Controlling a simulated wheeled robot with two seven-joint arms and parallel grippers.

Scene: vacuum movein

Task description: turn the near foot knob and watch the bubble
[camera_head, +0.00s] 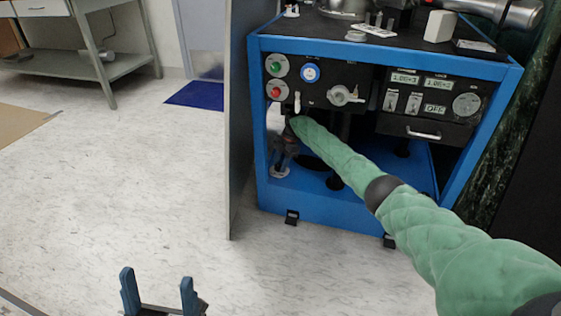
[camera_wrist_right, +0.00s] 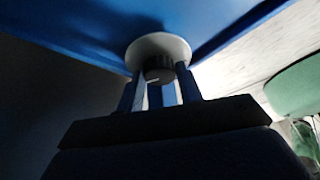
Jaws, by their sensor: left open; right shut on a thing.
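The near foot knob (camera_wrist_right: 158,68) is dark with a pale mark, in front of a round white disc (camera_wrist_right: 150,46) on a blue surface, in the right wrist view. My right gripper (camera_wrist_right: 160,88) is shut on this knob, one finger at each side. In the head view my green-sleeved right arm reaches into the lower left of the blue frame (camera_head: 340,205); its gripper (camera_head: 282,163) is small and dark there, over a pale disc. My left gripper (camera_head: 160,292) is open and empty above the floor at the bottom left. I cannot make out a bubble.
The blue frame carries a control panel (camera_head: 318,75) with green and red buttons, and a display unit (camera_head: 425,100) with a handle. A grey upright panel (camera_head: 238,150) stands at its left. A metal bench (camera_head: 70,40) stands at back left. The floor (camera_head: 120,180) between is clear.

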